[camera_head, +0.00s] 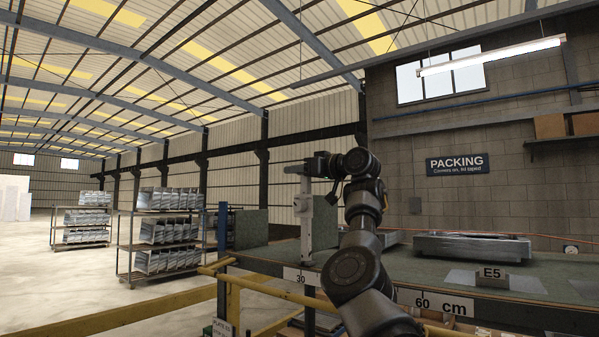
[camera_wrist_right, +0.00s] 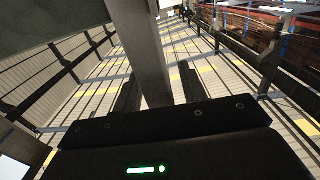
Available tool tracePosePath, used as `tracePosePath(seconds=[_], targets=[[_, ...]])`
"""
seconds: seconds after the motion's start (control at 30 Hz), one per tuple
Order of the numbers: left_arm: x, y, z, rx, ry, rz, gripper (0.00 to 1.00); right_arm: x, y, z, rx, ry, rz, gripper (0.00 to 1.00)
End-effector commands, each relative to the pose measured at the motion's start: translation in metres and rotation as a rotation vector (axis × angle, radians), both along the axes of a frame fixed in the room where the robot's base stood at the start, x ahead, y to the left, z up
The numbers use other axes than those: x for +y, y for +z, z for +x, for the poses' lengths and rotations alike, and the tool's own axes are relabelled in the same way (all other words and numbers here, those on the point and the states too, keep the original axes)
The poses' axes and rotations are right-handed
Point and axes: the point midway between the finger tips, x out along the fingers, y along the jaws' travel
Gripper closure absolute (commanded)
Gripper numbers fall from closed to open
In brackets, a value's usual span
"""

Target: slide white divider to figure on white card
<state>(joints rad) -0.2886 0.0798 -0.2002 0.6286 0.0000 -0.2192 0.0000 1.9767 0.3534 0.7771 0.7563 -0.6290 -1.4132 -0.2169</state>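The white divider (camera_head: 306,222) is a pale grey-white upright standing on the bench, close to the "30" mark. My right gripper (camera_head: 307,168) is at its top end in the head view. In the right wrist view the divider's bar (camera_wrist_right: 141,45) passes between the two dark fingers of my right gripper (camera_wrist_right: 158,88). A light gap shows between the bar and the right finger, so the fingers look open around it. A small white card (camera_head: 222,328) at the bottom left reads "PLATE" and a figure too small to read surely. My left gripper is not in view.
The bench's front edge carries scale labels, "30" (camera_head: 300,277) and "60 cm" (camera_head: 435,303). A yellow rail (camera_head: 170,303) runs in front; wheeled racks (camera_head: 163,232) stand left.

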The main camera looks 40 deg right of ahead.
Motion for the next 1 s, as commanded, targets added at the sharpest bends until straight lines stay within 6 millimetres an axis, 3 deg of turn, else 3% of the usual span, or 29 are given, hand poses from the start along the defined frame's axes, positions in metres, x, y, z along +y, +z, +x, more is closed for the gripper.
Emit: tracePosePath(seconds=[0.27, 0.63, 0.8, 1.0], targets=[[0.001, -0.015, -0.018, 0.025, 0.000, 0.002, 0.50, -0.003, -0.004, -0.012, -0.003, -0.001, 0.001, 0.58], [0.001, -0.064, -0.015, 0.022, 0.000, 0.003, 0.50, -0.019, -0.006, -0.080, -0.003, -0.001, 0.002, 0.58], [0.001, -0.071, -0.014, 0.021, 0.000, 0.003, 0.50, -0.022, -0.003, -0.098, -0.001, 0.000, 0.001, 0.58], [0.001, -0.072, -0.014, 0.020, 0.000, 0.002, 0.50, -0.023, -0.001, -0.103, 0.002, 0.000, 0.001, 0.58]])
